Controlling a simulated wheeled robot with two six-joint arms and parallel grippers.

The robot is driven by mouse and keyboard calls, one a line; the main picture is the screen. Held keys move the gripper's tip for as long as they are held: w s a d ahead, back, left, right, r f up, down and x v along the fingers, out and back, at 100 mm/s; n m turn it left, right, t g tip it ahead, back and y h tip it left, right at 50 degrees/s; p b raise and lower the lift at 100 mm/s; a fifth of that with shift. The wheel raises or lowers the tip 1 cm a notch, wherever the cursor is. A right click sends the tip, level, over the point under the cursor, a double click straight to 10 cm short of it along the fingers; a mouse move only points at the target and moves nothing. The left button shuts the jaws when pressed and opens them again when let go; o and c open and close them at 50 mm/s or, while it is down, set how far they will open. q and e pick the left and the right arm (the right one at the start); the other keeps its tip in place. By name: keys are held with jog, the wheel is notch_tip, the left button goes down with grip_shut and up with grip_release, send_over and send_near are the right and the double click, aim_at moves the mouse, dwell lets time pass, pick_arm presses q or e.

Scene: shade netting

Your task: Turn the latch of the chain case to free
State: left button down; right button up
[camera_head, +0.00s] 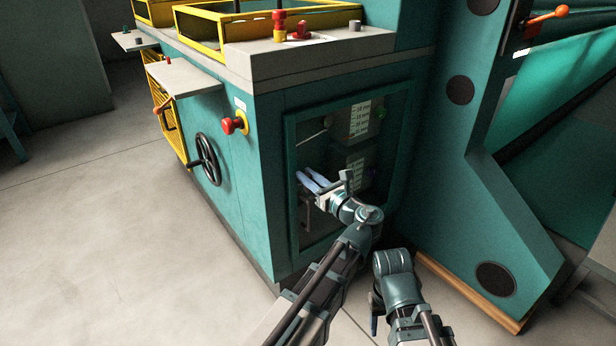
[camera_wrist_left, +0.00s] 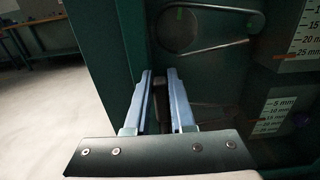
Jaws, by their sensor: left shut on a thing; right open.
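The chain case (camera_head: 345,104) is a teal-framed opening in the machine's end face, with scales and rods showing inside. My left gripper (camera_head: 308,180) is at its left side. In the left wrist view the pale blue fingers (camera_wrist_left: 163,88) are nearly together on a small dark piece between them, which I take for the latch (camera_wrist_left: 162,104). The fingers hide most of it, so I cannot tell which way it is turned. My right arm is folded low, right of the left arm; its gripper fingers do not show.
A red knob on a yellow base (camera_head: 235,123) and a black handwheel (camera_head: 207,159) are on the machine's left side. A teal side plate (camera_head: 480,180) rises to the right. Marked scales (camera_wrist_left: 278,118) are inside the case. The floor at left is clear.

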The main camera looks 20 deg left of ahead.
aim_at(294, 181)
pick_arm(q)
jog(key=shift+n, duration=0.3)
jog(key=n, duration=0.4)
jog(key=s+a+f+n+b, duration=0.1)
jog(key=n, duration=0.8)
jog(key=shift+s+a+f+b, duration=0.15)
jog(key=shift+s+f+b, duration=0.15)
jog(key=shift+s, duration=0.05)
jog(key=shift+f+n+b, duration=0.2)
jog(key=shift+n, duration=0.9)
jog(key=shift+f+n+b, duration=0.15)
jog(key=shift+f+n, duration=0.05)
jog(key=shift+n, duration=0.9)
jog(key=c, duration=0.8)
grip_release()
jog(key=shift+o, duration=0.2)
jog(key=shift+s, duration=0.1)
